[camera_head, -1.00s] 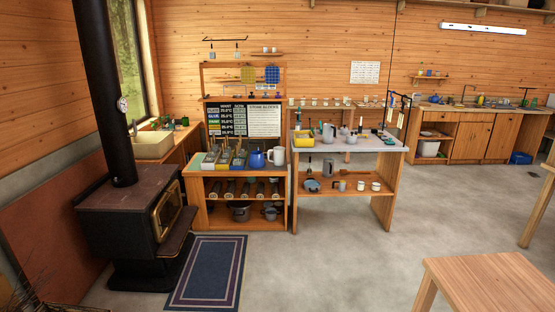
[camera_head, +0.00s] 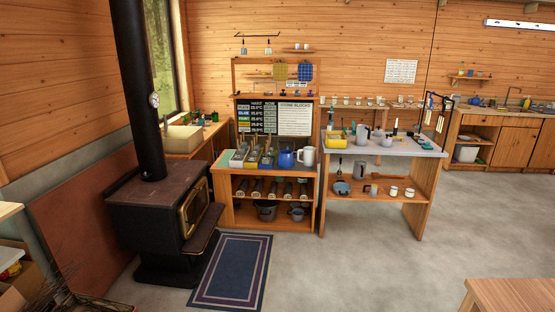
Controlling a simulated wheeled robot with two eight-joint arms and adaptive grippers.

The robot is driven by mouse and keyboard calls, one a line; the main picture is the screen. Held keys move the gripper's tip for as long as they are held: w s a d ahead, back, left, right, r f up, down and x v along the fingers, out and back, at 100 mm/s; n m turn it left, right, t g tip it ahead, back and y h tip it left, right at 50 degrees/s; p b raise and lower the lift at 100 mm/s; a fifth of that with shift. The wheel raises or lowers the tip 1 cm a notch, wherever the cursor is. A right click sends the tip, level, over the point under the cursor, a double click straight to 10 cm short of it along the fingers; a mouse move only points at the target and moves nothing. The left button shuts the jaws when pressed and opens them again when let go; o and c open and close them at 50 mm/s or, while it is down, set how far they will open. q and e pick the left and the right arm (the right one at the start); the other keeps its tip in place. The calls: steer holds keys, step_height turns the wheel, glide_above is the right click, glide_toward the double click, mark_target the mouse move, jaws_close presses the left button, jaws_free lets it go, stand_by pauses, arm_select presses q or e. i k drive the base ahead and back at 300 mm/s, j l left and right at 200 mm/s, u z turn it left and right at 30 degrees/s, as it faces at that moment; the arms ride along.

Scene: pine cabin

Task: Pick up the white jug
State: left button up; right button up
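A white jug (camera_head: 308,156) stands upright at the right end of the top of the left wooden bench (camera_head: 262,182), beside a blue kettle (camera_head: 285,159). A second pale jug or kettle (camera_head: 362,134) stands on the right-hand table (camera_head: 405,148); it is too small to tell which. Neither of my grippers is in view.
A black stove (camera_head: 160,222) with a tall flue stands at the left. A dark blue rug (camera_head: 232,270) lies before the left bench. The grey floor (camera_head: 370,265) in front of both benches is open. A wooden table corner (camera_head: 510,295) shows at lower right.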

mark_target(309, 154)
steer(key=i, duration=3)
steer(key=i+j+z, duration=0.15)
steer(key=i, duration=1.4)
steer(key=i+j+z, duration=0.1)
steer(key=i+z, duration=0.15)
steer(key=i, duration=0.05)
